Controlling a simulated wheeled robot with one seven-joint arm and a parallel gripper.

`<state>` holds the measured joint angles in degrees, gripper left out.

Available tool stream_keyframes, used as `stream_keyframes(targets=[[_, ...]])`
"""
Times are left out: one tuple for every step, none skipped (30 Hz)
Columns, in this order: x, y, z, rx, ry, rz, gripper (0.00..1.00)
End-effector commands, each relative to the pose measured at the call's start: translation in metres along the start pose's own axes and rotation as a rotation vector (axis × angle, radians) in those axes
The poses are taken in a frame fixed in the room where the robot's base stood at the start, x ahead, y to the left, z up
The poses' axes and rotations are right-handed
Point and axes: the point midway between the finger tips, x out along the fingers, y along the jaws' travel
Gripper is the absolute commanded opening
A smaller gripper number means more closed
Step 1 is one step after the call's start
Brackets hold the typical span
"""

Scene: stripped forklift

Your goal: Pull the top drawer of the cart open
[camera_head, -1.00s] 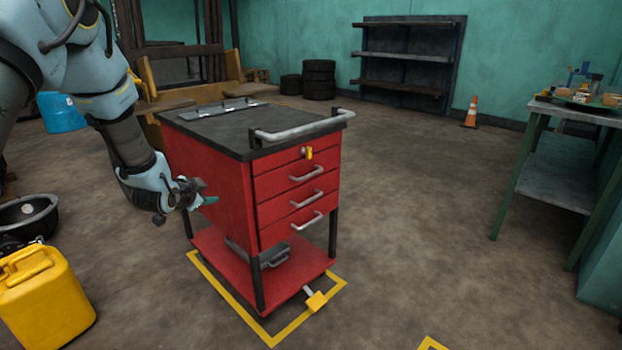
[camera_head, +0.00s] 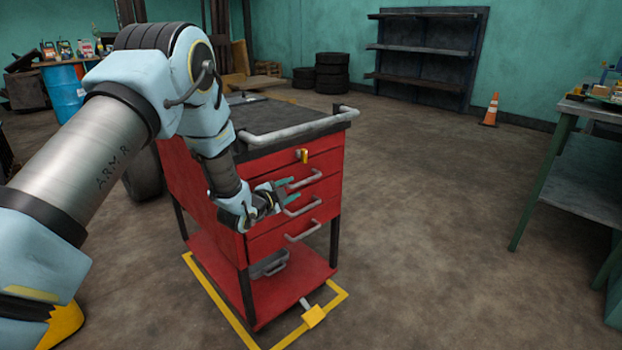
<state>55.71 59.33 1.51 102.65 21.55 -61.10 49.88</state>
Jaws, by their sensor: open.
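The red cart (camera_head: 196,195) stands left of centre with its drawer fronts facing right. A yellow piece (camera_head: 303,156), perhaps a key or tag, sits high on the front. Below it are three grey bar handles, the uppermost handle (camera_head: 304,179) highest. The drawers look shut. My gripper (camera_head: 291,191) is open in front of the drawer fronts, its teal fingers pointing right. The fingers overlap the left ends of the upper two handles in this view. I cannot tell whether they touch. My arm hides part of the cart's side and top.
A grey push bar (camera_head: 290,133) sticks out above the drawers. A yellow pedal-like piece (camera_head: 313,315) juts out at the cart's foot. A green-legged workbench (camera_head: 541,180) stands at the right. The floor between cart and workbench is clear.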

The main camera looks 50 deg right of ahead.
Motion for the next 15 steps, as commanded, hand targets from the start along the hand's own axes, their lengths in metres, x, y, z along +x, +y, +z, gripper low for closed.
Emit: stream_keyframes(targets=[[0.005,0.000,-0.001,0.000,0.000,0.001,0.47],[0.009,0.000,-0.001,0.000,0.001,0.000,0.47],[0.015,-0.001,-0.001,0.000,0.001,0.000,0.47],[0.020,-0.001,-0.001,0.000,0.001,0.000,0.47],[0.025,0.000,-0.001,0.000,0.001,0.001,0.47],[0.032,-0.001,-0.001,0.000,0.002,0.000,0.47],[0.038,0.000,-0.001,0.000,0.001,0.000,0.47],[0.044,-0.001,-0.001,0.000,0.001,0.000,0.47],[0.051,-0.001,-0.001,0.000,0.001,0.000,0.47],[0.057,0.000,-0.001,0.000,0.000,0.000,0.47],[0.062,-0.001,-0.001,0.000,0.001,-0.001,0.47],[0.068,0.000,0.000,-0.001,0.000,0.000,0.47],[0.073,-0.001,0.000,-0.001,0.000,0.000,0.47],[0.077,-0.001,-0.001,-0.001,0.000,-0.001,0.47],[0.082,0.000,0.000,-0.001,-0.001,0.000,0.47]])
